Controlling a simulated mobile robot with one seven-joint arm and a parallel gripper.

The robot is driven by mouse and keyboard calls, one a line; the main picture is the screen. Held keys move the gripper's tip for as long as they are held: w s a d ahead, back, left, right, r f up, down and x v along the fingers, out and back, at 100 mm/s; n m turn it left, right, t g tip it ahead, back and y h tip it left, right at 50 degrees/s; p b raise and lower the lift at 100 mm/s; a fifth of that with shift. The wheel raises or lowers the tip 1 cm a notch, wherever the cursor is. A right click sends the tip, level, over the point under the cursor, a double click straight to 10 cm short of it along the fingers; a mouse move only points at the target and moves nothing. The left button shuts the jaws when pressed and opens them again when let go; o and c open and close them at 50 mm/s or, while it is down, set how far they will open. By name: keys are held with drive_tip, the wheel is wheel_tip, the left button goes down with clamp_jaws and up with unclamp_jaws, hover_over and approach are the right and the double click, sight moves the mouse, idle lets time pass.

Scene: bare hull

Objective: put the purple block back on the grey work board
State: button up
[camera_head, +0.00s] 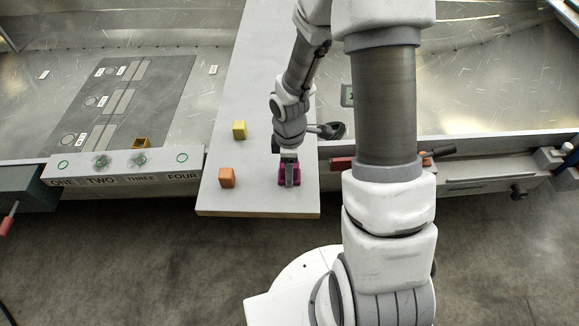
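A long pale grey board (250,80) runs from the back to the front edge in the middle of the view; I take it as the work board. The purple block (282,184) shows magenta at the board's front right, partly hidden by my gripper (289,178). My gripper points down right over it. Whether the fingers are closed on the block, and whether the block rests on the board or sits just above it, I cannot tell. A yellow block (239,130) and an orange block (227,178) stand on the board to the left.
A dark grey panel (165,90) with slots and round marks lies on the metal floor at left. A ledge (125,164) labelled ONE to FOUR is in front of it. A dark-headed tool (334,130) lies right of my wrist. The board's back part is clear.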

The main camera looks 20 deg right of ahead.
drive_tip(key=s+d+r+m+t+h+p, duration=0.1)
drive_tip(key=s+r+m+p, duration=0.15)
drive_tip(key=r, duration=1.05)
drive_tip(key=s+r+m+t+p, duration=0.15)
drive_tip(key=r+m, duration=0.25)
drive_tip(key=r, duration=0.8)
drive_tip(key=s+a+r+m+t+y, duration=0.1)
drive_tip(key=s+r+m+t, duration=0.2)
drive_tip(key=s+r+m, duration=0.5)
drive_tip(key=v, duration=0.3)
drive_tip(key=shift+s, duration=0.15)
wheel_tip(320, 180, up, 9)
drive_tip(key=p, duration=0.9)
drive_tip(key=shift+f, duration=0.2)
